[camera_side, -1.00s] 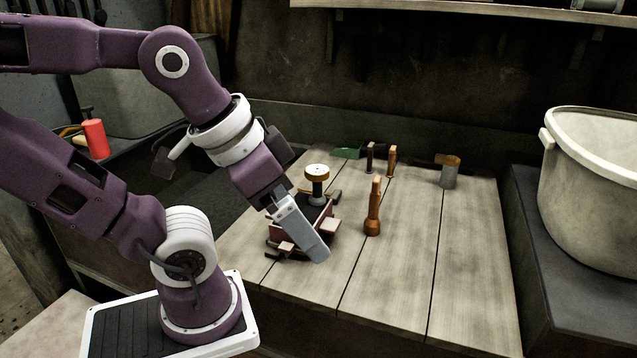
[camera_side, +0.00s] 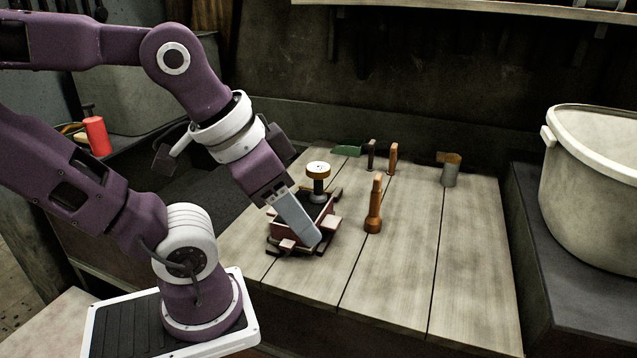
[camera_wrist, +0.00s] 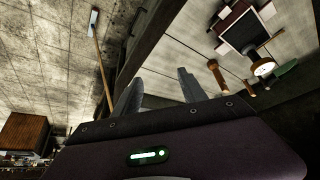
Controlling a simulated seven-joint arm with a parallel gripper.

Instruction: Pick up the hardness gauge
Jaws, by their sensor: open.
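The hardness gauge (camera_side: 318,170), which I take to be the upright post with a round pale-yellow head, stands at the far side of a reddish wooden box (camera_side: 280,234) filled with dark sand. It looks set on the sand. The gauge also shows in the wrist view (camera_wrist: 263,67), right of my fingers, near the box (camera_wrist: 222,46). My gripper (camera_wrist: 160,88) is open, with nothing seen between its fingers. In the side view my gripper (camera_side: 310,240) points down in front of the box and hides part of it; the gauge's head is behind and above the fingertips.
An orange-brown handled tool (camera_side: 374,208) stands right of the box. Small tools (camera_side: 393,158), a green-handled piece (camera_side: 346,151) and a grey cylinder with a brown top (camera_side: 449,176) are farther back. A large pale pot (camera_side: 592,200) stands right. The front right boards are clear.

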